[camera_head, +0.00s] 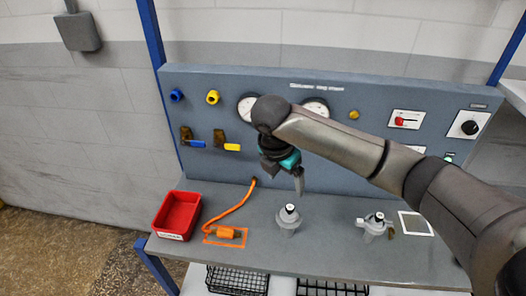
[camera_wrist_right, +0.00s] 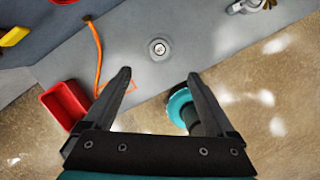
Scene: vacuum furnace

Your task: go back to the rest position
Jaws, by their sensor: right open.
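My right gripper (camera_head: 298,182) is open and empty. My right arm reaches in from the right across the panel. My left gripper is not in view.
The bench (camera_head: 320,258) carries a red bin (camera_head: 176,216), an orange tool on a hose (camera_head: 225,233) and a second grey fitting (camera_head: 374,226). Behind it stands a blue-grey panel (camera_head: 200,92) with gauges and valves. Wire baskets (camera_head: 237,281) hang below. Floor at left is clear.

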